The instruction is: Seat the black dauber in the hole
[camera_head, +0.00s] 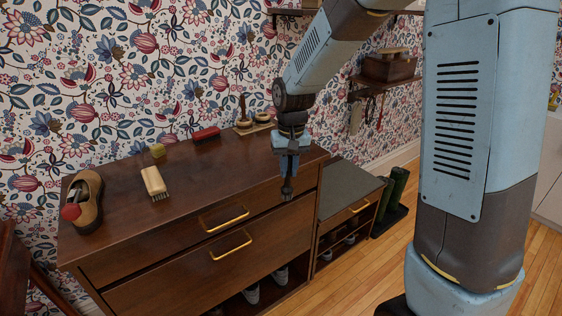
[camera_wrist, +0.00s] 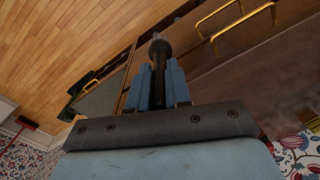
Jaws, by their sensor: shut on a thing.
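My gripper (camera_head: 287,172) hangs at the front right edge of the brown cabinet and points down. It is shut on the black dauber (camera_head: 287,192), whose dark head sticks out below the fingers. In the wrist view the dauber (camera_wrist: 160,47) stands out between the two blue fingers (camera_wrist: 160,80), with its rounded end away from the palm. A light wooden rack (camera_head: 254,126) lies at the back right of the cabinet top, with a wooden-handled piece upright on it and a round piece beside it. I cannot make out the hole.
The cabinet top (camera_head: 215,170) is mostly clear. On it are a brown shoe (camera_head: 84,200), a pale brush (camera_head: 154,182), a red brush (camera_head: 206,134) and a small yellowish block (camera_head: 157,150). A lower grey-topped bench (camera_head: 345,190) stands at the right. A wall shelf (camera_head: 385,82) hangs above.

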